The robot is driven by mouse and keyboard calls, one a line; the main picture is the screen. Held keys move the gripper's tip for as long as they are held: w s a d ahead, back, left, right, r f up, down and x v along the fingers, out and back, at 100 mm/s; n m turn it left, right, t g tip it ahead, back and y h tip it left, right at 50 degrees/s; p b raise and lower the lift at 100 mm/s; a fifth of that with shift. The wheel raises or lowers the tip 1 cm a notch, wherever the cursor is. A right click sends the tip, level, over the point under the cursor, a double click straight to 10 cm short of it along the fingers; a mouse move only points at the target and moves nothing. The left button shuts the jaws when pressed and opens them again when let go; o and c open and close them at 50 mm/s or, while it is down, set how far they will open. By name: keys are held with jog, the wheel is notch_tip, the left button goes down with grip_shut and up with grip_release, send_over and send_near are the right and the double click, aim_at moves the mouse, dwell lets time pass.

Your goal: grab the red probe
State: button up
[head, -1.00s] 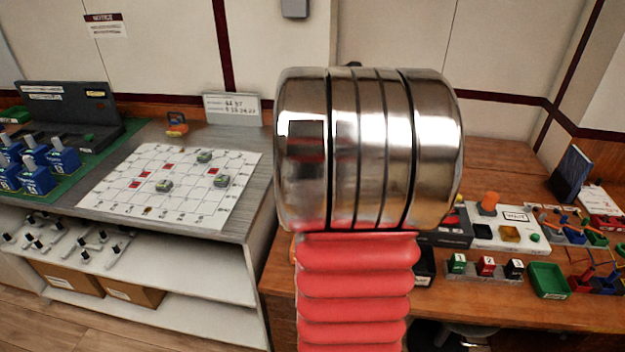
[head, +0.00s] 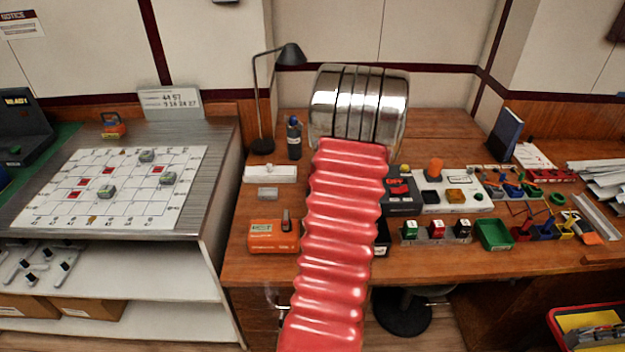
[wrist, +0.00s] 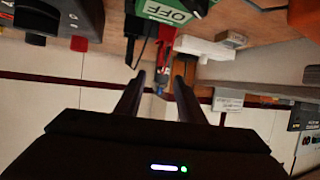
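In the head view, thin red leads or sticks stand at a red block (head: 521,233) on the right of the wooden bench; I cannot tell surely which part is the red probe. My gripper is hidden behind my arm in the head view. In the wrist view, which looks upside down, its two dark fingers (wrist: 158,88) are apart, and nothing shows held between them. A red piece (wrist: 166,42) lies beyond the fingertips, beside a green OFF label (wrist: 172,10); I cannot tell whether it is the probe.
A green tray (head: 494,234), a row of small coloured blocks (head: 437,230) and an orange meter-like box (head: 272,236) stand on the bench. A black lamp (head: 262,100) and a dark bottle (head: 294,140) stand behind. A gridded board (head: 110,188) lies on the left table.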

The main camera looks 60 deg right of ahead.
jog(key=x, duration=0.8)
jog(key=shift+w+d+f, duration=0.2)
jog(key=shift+d, duration=0.05)
jog(key=shift+x, duration=2.55)
jog(key=shift+r, duration=0.1)
grip_shut()
